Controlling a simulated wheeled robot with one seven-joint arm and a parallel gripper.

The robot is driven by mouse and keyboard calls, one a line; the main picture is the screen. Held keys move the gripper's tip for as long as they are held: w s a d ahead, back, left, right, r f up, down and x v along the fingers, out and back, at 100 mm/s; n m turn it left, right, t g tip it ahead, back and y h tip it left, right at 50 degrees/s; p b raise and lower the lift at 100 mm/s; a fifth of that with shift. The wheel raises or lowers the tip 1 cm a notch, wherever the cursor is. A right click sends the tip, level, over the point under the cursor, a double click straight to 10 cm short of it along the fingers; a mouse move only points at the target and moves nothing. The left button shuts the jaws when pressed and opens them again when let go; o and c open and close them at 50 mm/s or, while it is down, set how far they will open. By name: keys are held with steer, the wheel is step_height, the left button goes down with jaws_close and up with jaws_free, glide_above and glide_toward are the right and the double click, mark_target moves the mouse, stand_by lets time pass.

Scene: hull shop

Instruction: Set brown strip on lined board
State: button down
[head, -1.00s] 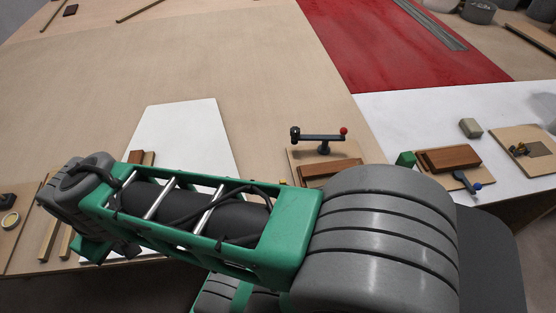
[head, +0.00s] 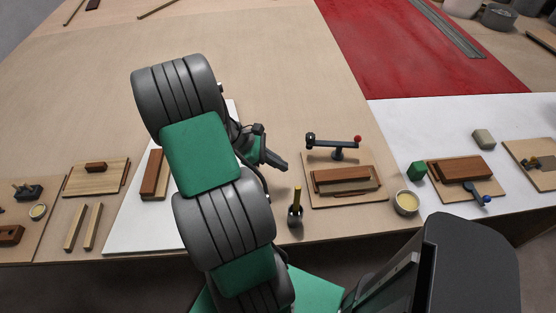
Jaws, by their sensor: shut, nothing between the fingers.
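My gripper (head: 281,163) is shut and empty, above the bench in the middle of the head view, pointing right. Several brown wooden pieces are in view, and I cannot tell for certain which is the brown strip. One long brown piece (head: 153,175) lies on the white sheet, left of my arm. I cannot make out lines on any board. A pale board (head: 78,182) at left bears a small brown block. My arm hides part of the white sheet.
A dark pot with a brush (head: 295,212) and a round tin (head: 406,203) stand near the front edge. A clamp (head: 335,143) rises right of my gripper. Two pale sticks (head: 92,227) lie at left. The bench behind is largely clear.

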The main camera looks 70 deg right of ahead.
mark_target(316, 175)
steer(key=x, duration=0.6)
steer(key=shift+s+d+r+p, duration=0.1)
steer(key=shift+s+d+p, duration=0.15)
steer(key=shift+s, duration=0.35)
steer(key=shift+s+d+r+p, duration=0.1)
steer(key=shift+s+d, duration=0.15)
steer(key=shift+s, duration=0.35)
steer(key=shift+s+d, duration=0.25)
steer(key=shift+s, duration=0.25)
steer(key=shift+s+d+r+p, duration=0.25)
steer(key=shift+s+p, duration=0.25)
steer(key=shift+p, duration=0.25)
steer(key=shift+s+d+f, duration=0.1)
steer(key=shift+s, duration=0.2)
steer(key=shift+f, duration=0.2)
